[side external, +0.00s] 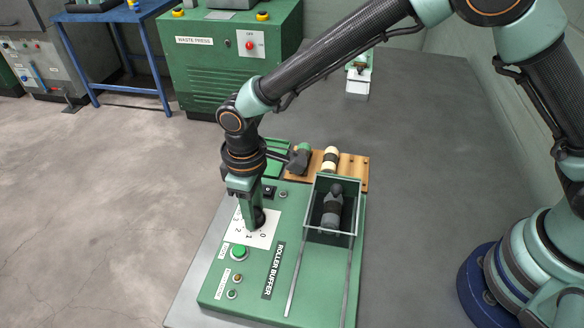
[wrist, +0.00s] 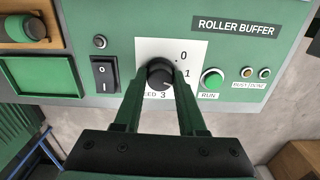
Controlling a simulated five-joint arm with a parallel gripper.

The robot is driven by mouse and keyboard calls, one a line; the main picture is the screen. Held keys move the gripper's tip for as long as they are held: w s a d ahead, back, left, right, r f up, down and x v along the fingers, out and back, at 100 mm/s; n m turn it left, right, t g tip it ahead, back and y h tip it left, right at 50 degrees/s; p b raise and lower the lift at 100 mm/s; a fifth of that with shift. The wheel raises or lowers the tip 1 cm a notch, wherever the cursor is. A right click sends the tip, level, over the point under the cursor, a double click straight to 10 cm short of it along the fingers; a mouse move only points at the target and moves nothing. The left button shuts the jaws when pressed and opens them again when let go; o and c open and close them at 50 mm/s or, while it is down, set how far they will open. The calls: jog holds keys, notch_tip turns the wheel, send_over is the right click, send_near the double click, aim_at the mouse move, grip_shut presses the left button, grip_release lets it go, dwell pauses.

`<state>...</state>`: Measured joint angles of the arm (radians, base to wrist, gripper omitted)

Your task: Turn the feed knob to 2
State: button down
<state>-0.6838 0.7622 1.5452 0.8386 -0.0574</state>
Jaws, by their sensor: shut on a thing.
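The black feed knob (wrist: 160,72) sits on a white dial plate (wrist: 188,50) on the green roller buffer panel. In the wrist view 0, 1 and 3 can be read around it; 2 is hidden behind the right finger. I cannot clearly tell which number the knob points to. My gripper (wrist: 160,82) is shut on the knob, one finger on each side. In the side view my gripper (side external: 256,217) points down onto the dial plate (side external: 248,238), and the knob is partly hidden by the fingers.
A black rocker switch (wrist: 104,73) is close left of the dial. The green RUN button (wrist: 211,78) and small lamps (wrist: 247,72) are to the right. A wooden rack (side external: 350,172) is behind.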

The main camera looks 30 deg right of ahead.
aim_at(255, 212)
jog(key=shift+w+d+m, duration=0.1)
jog(key=shift+w+m, duration=0.1)
jog(key=shift+m, duration=1.8)
jog(key=shift+c, duration=2.4)
grip_release()
jog(key=shift+s, duration=0.1)
jog(key=shift+r, duration=0.1)
notch_tip(255, 212, up, 12)
